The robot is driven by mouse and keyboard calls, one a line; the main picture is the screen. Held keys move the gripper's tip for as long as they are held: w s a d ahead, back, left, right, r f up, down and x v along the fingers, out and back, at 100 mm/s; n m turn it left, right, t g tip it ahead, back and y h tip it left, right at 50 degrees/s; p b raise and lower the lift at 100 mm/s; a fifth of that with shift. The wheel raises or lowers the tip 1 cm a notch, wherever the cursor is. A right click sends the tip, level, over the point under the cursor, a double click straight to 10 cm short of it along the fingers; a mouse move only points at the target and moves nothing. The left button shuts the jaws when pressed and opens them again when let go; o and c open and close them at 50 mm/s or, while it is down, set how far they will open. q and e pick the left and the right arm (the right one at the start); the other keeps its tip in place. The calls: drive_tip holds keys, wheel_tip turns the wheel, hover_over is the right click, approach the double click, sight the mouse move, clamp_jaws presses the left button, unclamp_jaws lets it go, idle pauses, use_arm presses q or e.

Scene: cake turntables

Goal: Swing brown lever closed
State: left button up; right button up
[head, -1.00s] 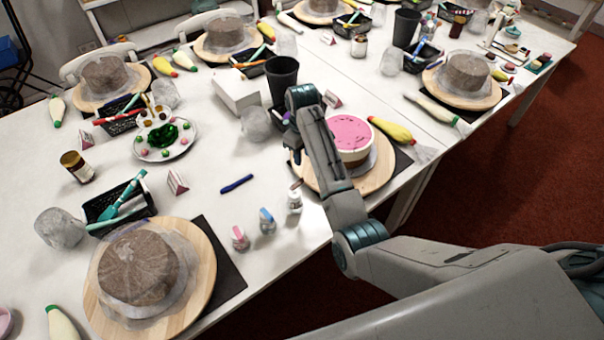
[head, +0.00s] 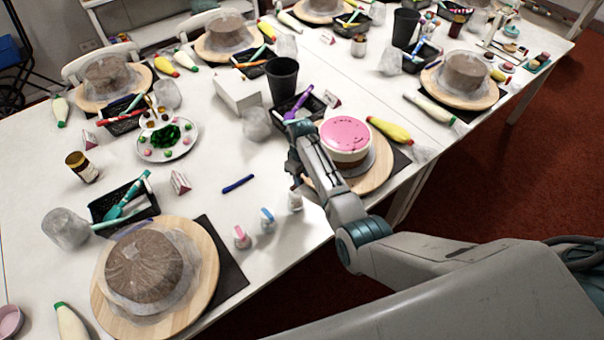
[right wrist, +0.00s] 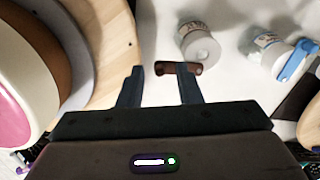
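The brown lever (right wrist: 178,68) shows in the right wrist view as a short brown bar beside the pale cap of a small bottle (right wrist: 198,46). That bottle also shows in the head view (head: 295,202), at the table's front edge left of the pink cake. My right gripper (right wrist: 158,80) is open. Its right fingertip overlaps the lever in the picture, and its left fingertip is just left of the lever's end. I cannot tell whether they touch. In the head view my right gripper (head: 298,180) is just above the bottle. My left gripper is not in view.
The pink cake (head: 346,137) on a round wooden turntable (head: 374,172) is close on the right. Bottles with a blue lever (head: 267,215) and a pink lever (head: 240,236) stand to the left. A blue pen (head: 238,184) lies on otherwise clear table.

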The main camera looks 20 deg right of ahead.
drive_tip(key=shift+c, duration=0.2)
clamp_jaws()
drive_tip(key=s+a+m, duration=0.2)
drive_tip(key=s+m, duration=0.4)
drive_tip(key=m, duration=1.2)
drive_tip(key=shift+a+m, duration=0.2)
drive_tip(key=shift+m, duration=0.1)
idle(1.5)
